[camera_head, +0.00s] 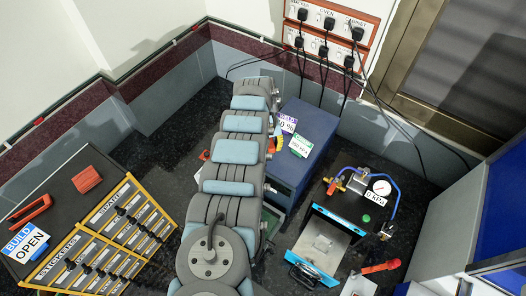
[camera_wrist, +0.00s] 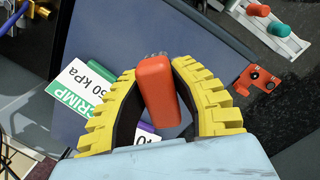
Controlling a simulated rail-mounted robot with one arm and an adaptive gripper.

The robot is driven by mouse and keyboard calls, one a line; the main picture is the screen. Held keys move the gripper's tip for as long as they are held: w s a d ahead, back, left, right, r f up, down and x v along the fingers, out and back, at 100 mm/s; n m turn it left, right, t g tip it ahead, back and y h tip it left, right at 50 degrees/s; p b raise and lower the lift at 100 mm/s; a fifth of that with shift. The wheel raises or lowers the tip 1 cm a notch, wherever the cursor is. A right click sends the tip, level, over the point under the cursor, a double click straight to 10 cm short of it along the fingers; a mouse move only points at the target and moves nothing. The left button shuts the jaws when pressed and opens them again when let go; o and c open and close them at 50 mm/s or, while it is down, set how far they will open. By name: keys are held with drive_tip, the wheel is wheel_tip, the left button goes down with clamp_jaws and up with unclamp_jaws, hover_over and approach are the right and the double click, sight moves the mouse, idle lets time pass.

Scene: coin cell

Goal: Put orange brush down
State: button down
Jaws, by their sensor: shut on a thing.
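The orange brush (camera_wrist: 158,92) is between the yellow fingers of my gripper (camera_wrist: 155,72) in the wrist view. Its orange handle points toward the camera and pale bristles show at the far end. The gripper is shut on it, above the dark blue box. In the head view my gripper (camera_head: 277,140) is partly hidden behind my arm, beside the blue box (camera_head: 304,128); I cannot clearly make out the brush there.
A green-edged card (camera_wrist: 84,84) lies on the box in the wrist view. A light rack (camera_wrist: 275,30) holds orange and green handles near a red piece (camera_wrist: 258,78). In the head view, a labelled drawer rack (camera_head: 100,240) stands left and a gauge (camera_head: 381,188) right.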

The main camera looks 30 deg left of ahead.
drive_tip(key=shift+w+a+f+b, duration=0.2)
drive_tip(key=shift+w+f+b, duration=0.05)
drive_tip(key=shift+f+b, duration=0.2)
drive_tip(key=shift+a+f+b, duration=0.2)
drive_tip(key=shift+f+b, duration=0.05)
drive_tip(key=shift+b, duration=0.35)
drive_tip(key=shift+w+a+f+b, duration=0.1)
drive_tip(key=shift+w+f+b, duration=0.2)
drive_tip(key=shift+b, duration=0.8)
drive_tip(key=shift+a, duration=0.1)
drive_tip(key=shift+w+b, duration=0.1)
drive_tip(key=shift+b, duration=0.4)
drive_tip(key=shift+w+a+f+b, duration=0.15)
drive_tip(key=shift+f+b, duration=0.3)
drive_tip(key=shift+b, duration=0.55)
drive_tip(key=shift+f+b, duration=0.3)
drive_tip(key=shift+b, duration=0.25)
drive_tip(key=shift+f+b, duration=0.95)
drive_tip(key=shift+f, duration=0.1)
